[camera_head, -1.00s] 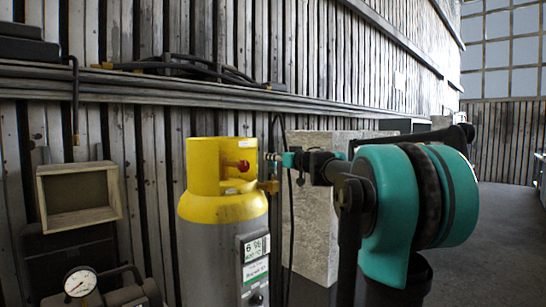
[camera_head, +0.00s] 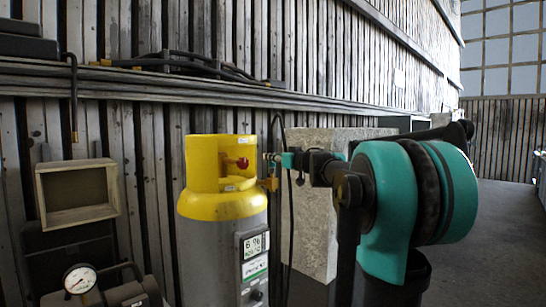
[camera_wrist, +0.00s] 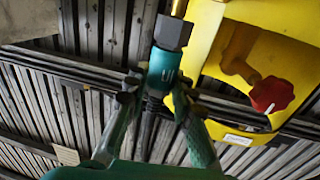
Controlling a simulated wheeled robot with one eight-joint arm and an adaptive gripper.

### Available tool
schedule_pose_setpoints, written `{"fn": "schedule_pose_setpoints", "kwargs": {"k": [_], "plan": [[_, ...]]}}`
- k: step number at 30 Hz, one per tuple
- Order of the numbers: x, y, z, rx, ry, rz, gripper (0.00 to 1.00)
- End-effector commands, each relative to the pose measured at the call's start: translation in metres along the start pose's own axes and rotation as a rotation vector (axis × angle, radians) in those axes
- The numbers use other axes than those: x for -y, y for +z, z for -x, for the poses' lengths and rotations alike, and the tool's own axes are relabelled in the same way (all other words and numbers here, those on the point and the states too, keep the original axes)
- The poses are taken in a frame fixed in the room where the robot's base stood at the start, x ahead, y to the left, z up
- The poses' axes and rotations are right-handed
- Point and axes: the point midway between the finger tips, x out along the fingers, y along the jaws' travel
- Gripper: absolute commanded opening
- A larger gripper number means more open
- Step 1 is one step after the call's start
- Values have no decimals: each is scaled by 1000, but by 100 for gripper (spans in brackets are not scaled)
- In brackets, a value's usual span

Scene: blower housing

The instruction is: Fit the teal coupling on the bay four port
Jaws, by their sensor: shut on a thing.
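My gripper (camera_wrist: 158,88) is shut on the teal coupling (camera_wrist: 162,68), one finger on each side. The coupling has a dark hex nut (camera_wrist: 172,32) at its far end, with a brass piece (camera_wrist: 180,8) beyond it at the picture's top edge. I cannot tell whether that brass belongs to the coupling or to a port. In the head view my gripper (camera_head: 304,161) holds the coupling (camera_head: 287,160) roughly level, just right of the yellow cylinder collar (camera_head: 219,200). A brass fitting (camera_head: 270,184) sits just below it. I cannot clearly identify the bay four port.
A red valve knob (camera_head: 243,164) sits in the collar opening, close to the coupling. A black hose (camera_head: 273,135) hangs behind my gripper. A pale stone block (camera_head: 316,220) stands behind my arm. A wooden box (camera_head: 78,194) and a gauge (camera_head: 80,279) are at left.

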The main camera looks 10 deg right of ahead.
Motion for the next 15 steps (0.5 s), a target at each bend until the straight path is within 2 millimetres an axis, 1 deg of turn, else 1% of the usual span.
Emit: {"fn": "schedule_pose_setpoints", "kwargs": {"k": [15], "plan": [[0, 12, 0, 0, 0, 0, 0]]}}
